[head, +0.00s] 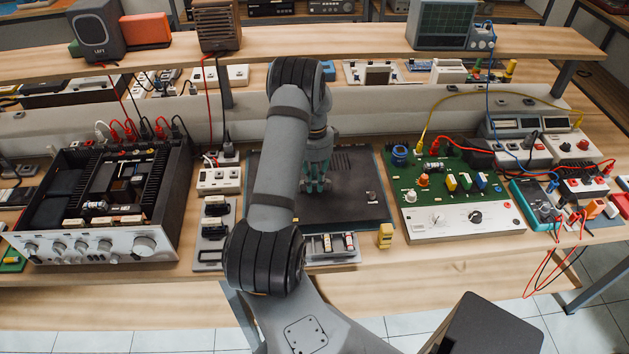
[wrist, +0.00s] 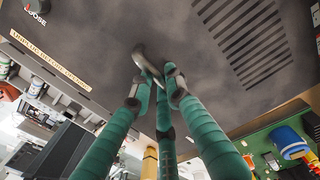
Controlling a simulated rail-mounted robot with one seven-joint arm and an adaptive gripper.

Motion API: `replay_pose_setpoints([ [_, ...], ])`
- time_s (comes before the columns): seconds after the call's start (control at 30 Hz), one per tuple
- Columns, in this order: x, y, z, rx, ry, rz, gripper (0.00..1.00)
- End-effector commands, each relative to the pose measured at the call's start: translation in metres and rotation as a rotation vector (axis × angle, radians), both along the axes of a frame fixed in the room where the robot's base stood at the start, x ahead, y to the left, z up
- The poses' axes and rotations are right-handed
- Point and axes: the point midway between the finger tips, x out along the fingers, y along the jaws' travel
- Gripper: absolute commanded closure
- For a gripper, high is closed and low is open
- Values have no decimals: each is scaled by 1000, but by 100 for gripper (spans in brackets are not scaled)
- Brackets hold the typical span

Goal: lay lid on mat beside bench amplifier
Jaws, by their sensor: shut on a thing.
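The lid (head: 345,200) is a flat dark panel with vent slots, a small knob and a yellowish warning label. It fills the top of the wrist view (wrist: 200,50). My gripper (head: 316,187) points down over the lid, its teal fingers shut on the small handle (wrist: 147,62) near its middle. The lid covers most of the dark mat (head: 387,190), whose thin border shows around it. I cannot tell whether the lid touches the mat. The bench amplifier (head: 92,245) stands open at the left, its inside showing. My arm hides the left part of the lid.
A white power strip (head: 219,179) and a stand of black parts (head: 213,235) lie between amplifier and mat. A small parts tray (head: 333,249) and yellow block (head: 385,235) sit in front. A green circuit board (head: 450,190) stands close at the right. A shelf (head: 370,42) runs behind.

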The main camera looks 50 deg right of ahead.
Motion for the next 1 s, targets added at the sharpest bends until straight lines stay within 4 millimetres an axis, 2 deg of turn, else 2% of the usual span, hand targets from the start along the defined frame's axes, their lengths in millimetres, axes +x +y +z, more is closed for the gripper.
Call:
replay_pose_setpoints([
  [1.0, 0, 0, -14, -2, -1, 1, 100],
])
